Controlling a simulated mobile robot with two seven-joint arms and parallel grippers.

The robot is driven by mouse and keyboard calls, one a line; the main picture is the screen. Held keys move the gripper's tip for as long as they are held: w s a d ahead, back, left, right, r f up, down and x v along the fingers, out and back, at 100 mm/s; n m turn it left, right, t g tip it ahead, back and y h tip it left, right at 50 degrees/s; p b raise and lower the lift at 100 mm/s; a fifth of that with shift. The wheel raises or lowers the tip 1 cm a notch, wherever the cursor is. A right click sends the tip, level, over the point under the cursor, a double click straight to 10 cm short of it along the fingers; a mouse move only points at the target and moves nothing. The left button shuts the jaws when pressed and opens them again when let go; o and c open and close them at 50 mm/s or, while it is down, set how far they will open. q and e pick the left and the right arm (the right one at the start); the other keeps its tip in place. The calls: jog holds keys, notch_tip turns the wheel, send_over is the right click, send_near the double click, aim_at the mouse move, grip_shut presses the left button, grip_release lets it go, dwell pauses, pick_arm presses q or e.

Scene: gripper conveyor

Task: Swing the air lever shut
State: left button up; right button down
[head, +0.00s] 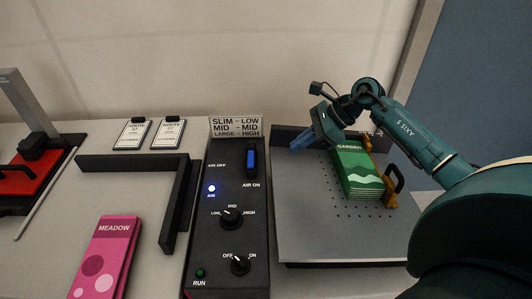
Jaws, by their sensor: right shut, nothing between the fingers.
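The air lever (251,163) is a blue handle near the top right of the dark control panel (226,263). It stands lengthwise along the panel, above the AIR ON label, with the AIR OFF label to its left. The blue AIR lamp (212,188) is lit. My right gripper (303,141) has blue fingers, shut and empty. It is to the right of the lever, apart from it in the picture, near the top left of the grey perforated plate. My left gripper is not in view.
The panel also has two knobs (231,217) (240,265) and a size sign (236,127). A black corner guide (182,190) and pink MEADOW pack (105,255) lie left.

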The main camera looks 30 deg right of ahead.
aim_at(251, 157)
jog(key=p+x, duration=0.1)
jog(key=x, duration=0.4)
jog(key=shift+w+a+f, duration=0.15)
jog(key=shift+a, duration=0.25)
jog(key=a, duration=0.1)
jog(key=w+a+p, duration=0.1)
jog(key=a, duration=0.1)
jog(key=shift+w+a+f, duration=0.15)
jog(key=shift+w+a, duration=0.15)
jog(key=shift+w, duration=0.1)
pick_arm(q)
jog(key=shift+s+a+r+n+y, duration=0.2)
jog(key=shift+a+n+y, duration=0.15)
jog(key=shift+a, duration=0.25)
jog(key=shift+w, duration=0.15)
pick_arm(e)
jog(key=shift+f, duration=0.1)
